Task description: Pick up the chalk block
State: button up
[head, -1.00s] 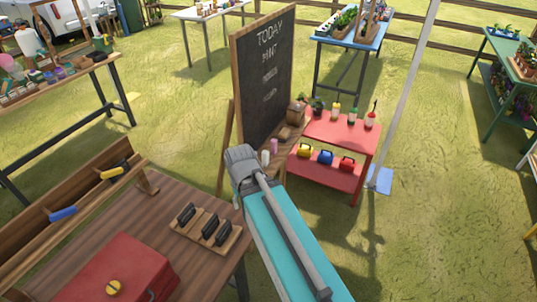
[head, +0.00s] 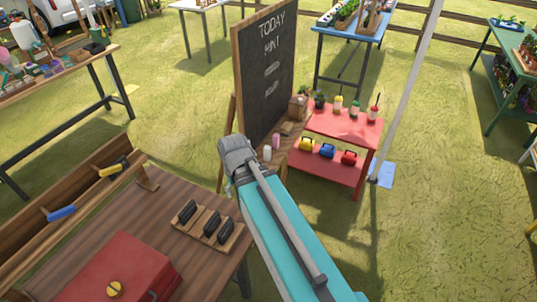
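A chalkboard (head: 262,85) with white writing stands in the middle of the head view. On the wooden ledge at its foot are a small white piece (head: 267,154), a pink piece (head: 276,141), a flat brown block (head: 288,128) and a brown box-like item (head: 298,108). I cannot tell for sure which of these is the chalk block. My teal arm reaches up from the bottom to just left of the ledge, and its grey joint partly covers the ledge's near end. My gripper's fingers do not show.
A red table (head: 345,125) with bottles stands right of the ledge, with coloured items on its lower shelf. A wooden table (head: 160,215) with a red toolbox (head: 118,270) and a rack of dark tools (head: 207,225) is at lower left. A pale pole (head: 405,90) rises at right. Grass is open beyond it.

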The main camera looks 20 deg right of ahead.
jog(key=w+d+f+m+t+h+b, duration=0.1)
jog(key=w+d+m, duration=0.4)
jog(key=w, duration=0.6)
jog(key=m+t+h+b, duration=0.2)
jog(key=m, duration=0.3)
send_near(267, 152)
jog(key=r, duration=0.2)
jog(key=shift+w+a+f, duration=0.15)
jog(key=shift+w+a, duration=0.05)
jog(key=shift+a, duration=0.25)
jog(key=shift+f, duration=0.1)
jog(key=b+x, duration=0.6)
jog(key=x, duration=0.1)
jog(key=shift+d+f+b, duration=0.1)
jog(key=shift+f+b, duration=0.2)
jog(key=shift+b, duration=0.1)
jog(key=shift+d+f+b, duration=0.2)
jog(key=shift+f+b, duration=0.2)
jog(key=shift+b, duration=0.05)
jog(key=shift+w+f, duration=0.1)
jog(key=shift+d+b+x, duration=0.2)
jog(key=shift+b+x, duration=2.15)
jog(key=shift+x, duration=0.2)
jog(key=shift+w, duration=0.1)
